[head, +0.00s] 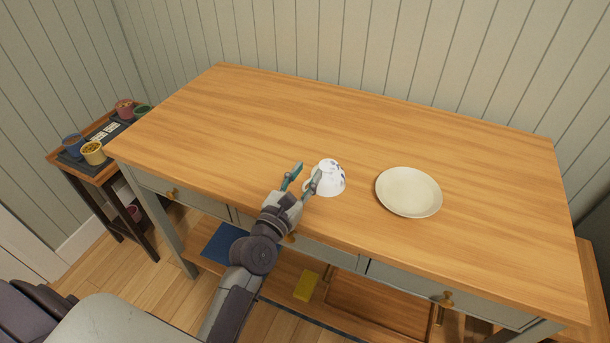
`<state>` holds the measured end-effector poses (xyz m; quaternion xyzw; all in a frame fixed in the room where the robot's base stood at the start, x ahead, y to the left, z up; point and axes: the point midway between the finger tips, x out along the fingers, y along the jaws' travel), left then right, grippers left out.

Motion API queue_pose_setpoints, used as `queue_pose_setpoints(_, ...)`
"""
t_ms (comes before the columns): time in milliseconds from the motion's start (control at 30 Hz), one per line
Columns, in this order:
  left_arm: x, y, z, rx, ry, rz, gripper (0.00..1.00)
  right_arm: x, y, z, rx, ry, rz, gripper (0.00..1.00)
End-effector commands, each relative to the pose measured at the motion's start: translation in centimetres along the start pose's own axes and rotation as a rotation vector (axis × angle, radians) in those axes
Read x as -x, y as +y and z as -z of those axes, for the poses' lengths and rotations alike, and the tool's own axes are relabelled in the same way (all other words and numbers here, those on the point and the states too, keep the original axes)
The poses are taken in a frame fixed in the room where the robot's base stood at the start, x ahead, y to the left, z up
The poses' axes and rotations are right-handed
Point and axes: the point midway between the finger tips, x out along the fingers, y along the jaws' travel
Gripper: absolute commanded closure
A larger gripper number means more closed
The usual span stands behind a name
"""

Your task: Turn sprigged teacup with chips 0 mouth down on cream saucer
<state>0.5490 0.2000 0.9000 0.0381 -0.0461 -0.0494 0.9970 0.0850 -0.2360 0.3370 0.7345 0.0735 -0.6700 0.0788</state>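The sprigged teacup (331,175), white with blue marks, is on the wooden table near its front edge. Its chips are too small to make out, and I cannot tell for sure which way its mouth faces. The cream saucer (409,191) lies flat and empty to the right of the cup, with bare table between them. Bare table shows between the fingers.
The wooden table (270,120) is otherwise clear, with wide free room behind the cup and saucer. A small side stand at the left holds a dark tray (72,160) with several coloured cups. A lower shelf holds a blue item (224,243) and a yellow item (305,286).

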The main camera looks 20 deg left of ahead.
Motion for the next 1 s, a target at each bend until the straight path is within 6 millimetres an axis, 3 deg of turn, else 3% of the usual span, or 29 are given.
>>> queue_pose_setpoints(167, 0.6, 0.0, 0.1, 0.000, 0.003, 0.001, 0.63, 0.0, 0.2, 0.2, 0.001, 0.002, -0.002, 1.00)
queue_pose_setpoints(267, 1.9, 0.0, 0.2, 0.000, 0.004, 0.001, 0.63, 0.0, 0.1, 0.1, 0.000, 0.001, -0.001, 1.00)
queue_pose_setpoints(700, 10.5, -0.1, 0.2, -0.002, 0.004, 0.004, 0.63, 0.0, -0.1, 0.1, -0.001, 0.000, 0.001, 1.00)
queue_pose_setpoints(1000, 12.1, 0.0, 0.0, 0.000, 0.001, 0.000, 0.63, 0.0, -0.1, 0.0, -0.001, 0.000, 0.001, 1.00)
